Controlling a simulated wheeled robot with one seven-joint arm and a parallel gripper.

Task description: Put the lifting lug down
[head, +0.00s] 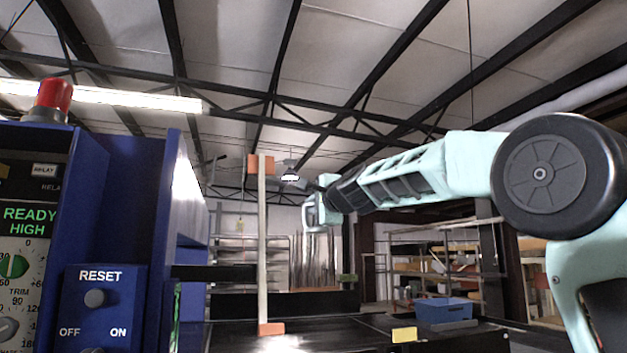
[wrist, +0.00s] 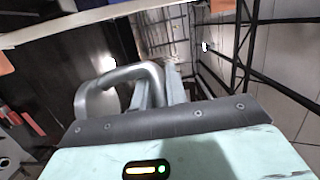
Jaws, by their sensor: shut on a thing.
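The lifting lug (wrist: 90,98) is a smooth grey metal loop in the wrist view. My gripper (wrist: 160,88) is shut on it, with the loop sticking out to the left of the fingers. In the head view my gripper (head: 320,207) is at the end of the outstretched arm, held in the air above the dark conveyor (head: 330,335). The lug is small there and hard to tell apart from the fingers.
A pale upright post (head: 262,245) with orange ends stands left of my gripper. A blue detector cabinet (head: 90,200) with dials and a red lamp fills the left. A yellow block (head: 404,334) lies at the conveyor's near right. A blue bin (head: 443,310) stands behind it.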

